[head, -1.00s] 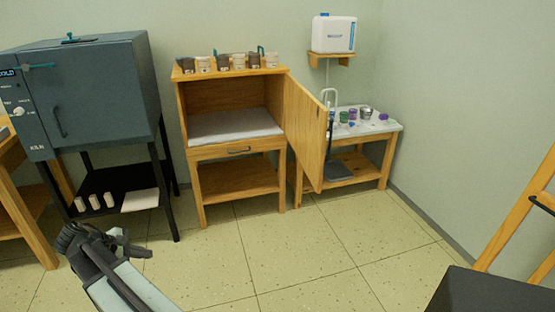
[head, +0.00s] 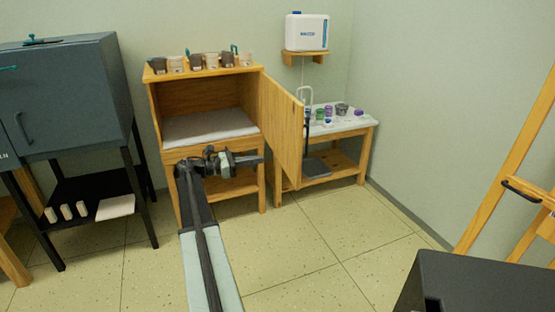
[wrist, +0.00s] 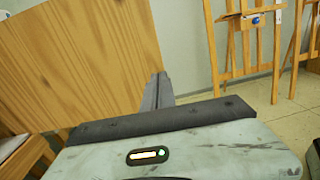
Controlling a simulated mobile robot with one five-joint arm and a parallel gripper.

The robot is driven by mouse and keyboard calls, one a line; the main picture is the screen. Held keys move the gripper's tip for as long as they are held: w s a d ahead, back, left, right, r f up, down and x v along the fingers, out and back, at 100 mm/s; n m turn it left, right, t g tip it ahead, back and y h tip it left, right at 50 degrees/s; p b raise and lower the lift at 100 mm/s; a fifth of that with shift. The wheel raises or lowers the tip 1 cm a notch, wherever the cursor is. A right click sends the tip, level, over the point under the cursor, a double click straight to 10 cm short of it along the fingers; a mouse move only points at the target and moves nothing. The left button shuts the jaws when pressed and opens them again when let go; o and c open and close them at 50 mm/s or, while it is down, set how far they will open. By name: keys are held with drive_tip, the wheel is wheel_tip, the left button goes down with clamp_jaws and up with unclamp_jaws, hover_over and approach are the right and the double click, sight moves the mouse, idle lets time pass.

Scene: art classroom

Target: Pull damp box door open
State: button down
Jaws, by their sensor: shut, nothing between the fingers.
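The damp box is the wooden cabinet (head: 158,112) against the back wall, with a pale slab on the floor of its open compartment. Its door (head: 283,130) stands swung wide open on the right side, reaching out toward me. My gripper (head: 258,161) is shut and empty, in front of the cabinet's lower front and just left of the door in the head view. In the wrist view the closed fingers (wrist: 158,92) point at a large wood panel (wrist: 80,60) that looks like the door. I cannot tell if they touch it. The door's handle is not visible.
Several cups (head: 210,61) stand on top of the cabinet. A grey kiln (head: 65,100) on a black stand is at left. A sink table (head: 340,124) is behind the door at right. An easel (head: 510,160) stands at far right. The tiled floor (head: 300,250) in front is open.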

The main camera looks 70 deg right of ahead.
sight(297, 154)
drive_tip(key=x, duration=1.3)
drive_tip(key=shift+s, duration=0.1)
drive_tip(key=shift+d, duration=0.1)
